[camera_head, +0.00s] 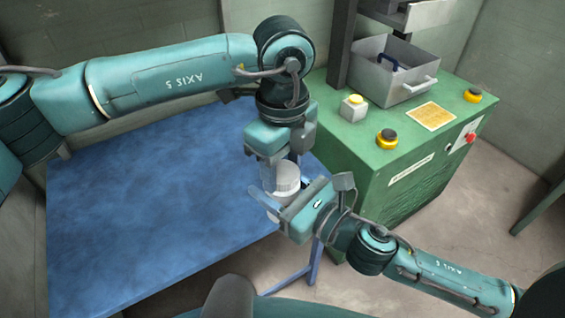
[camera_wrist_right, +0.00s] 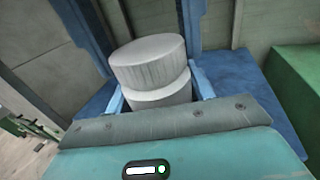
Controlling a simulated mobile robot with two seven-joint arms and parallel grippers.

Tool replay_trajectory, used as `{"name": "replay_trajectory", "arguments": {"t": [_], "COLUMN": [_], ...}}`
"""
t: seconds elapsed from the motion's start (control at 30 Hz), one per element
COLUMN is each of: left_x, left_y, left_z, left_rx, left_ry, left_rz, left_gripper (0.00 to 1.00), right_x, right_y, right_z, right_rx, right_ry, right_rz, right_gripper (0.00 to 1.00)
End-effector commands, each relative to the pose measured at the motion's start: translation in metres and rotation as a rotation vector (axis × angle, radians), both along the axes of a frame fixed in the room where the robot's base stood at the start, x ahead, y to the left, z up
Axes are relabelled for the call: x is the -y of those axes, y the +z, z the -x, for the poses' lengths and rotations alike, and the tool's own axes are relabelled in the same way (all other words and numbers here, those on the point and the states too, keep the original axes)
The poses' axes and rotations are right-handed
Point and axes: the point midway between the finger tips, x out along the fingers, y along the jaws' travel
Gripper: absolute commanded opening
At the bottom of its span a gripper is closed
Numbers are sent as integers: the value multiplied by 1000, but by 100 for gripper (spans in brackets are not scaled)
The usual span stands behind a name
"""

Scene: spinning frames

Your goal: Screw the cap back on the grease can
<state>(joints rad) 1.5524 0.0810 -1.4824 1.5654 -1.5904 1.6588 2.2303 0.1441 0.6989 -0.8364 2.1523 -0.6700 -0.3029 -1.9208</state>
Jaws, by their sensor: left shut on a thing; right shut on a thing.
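The grease can (camera_wrist_right: 162,93) is a pale grey cylinder with its body between the two fingers of my right gripper (camera_wrist_right: 158,94), which is shut on it. Its wide, ribbed grey cap (camera_wrist_right: 148,62) sits at the top of the can and looks slightly tilted in the right wrist view. Whether the thread is engaged cannot be told. In the head view the can and cap show as one pale cylinder (camera_head: 285,180). My left gripper (camera_head: 284,166) reaches down from above and is shut on the cap; its fingertips are partly hidden. My right gripper comes in from the lower right.
The blue table (camera_head: 150,190) is bare, and the can is held near its right edge. A green machine cabinet (camera_head: 400,185) stands close on the right, carrying a grey metal bin (camera_head: 390,82), yellow-ringed buttons (camera_head: 387,138) and a yellow label (camera_head: 431,116).

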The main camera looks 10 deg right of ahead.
Motion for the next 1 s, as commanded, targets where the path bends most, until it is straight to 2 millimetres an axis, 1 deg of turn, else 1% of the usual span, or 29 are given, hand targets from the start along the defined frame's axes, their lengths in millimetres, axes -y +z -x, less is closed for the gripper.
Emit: {"name": "replay_trajectory", "arguments": {"t": [0.07,0.17,1.0], "left_x": [0,0,0], "left_y": [0,0,-1], "left_z": [0,0,-1], "left_rx": [1,0,-1], "left_ry": [-93,-289,-2175], "left_rz": [0,-1,-3], "left_gripper": [22,22,22], "right_x": [-1,0,-1], "right_y": [1,1,1], "right_z": [0,0,1], "right_rx": [3,3,2], "right_ry": [2,2,3], "right_rz": [-1,-1,-2], "right_gripper": [0,0,0]}}
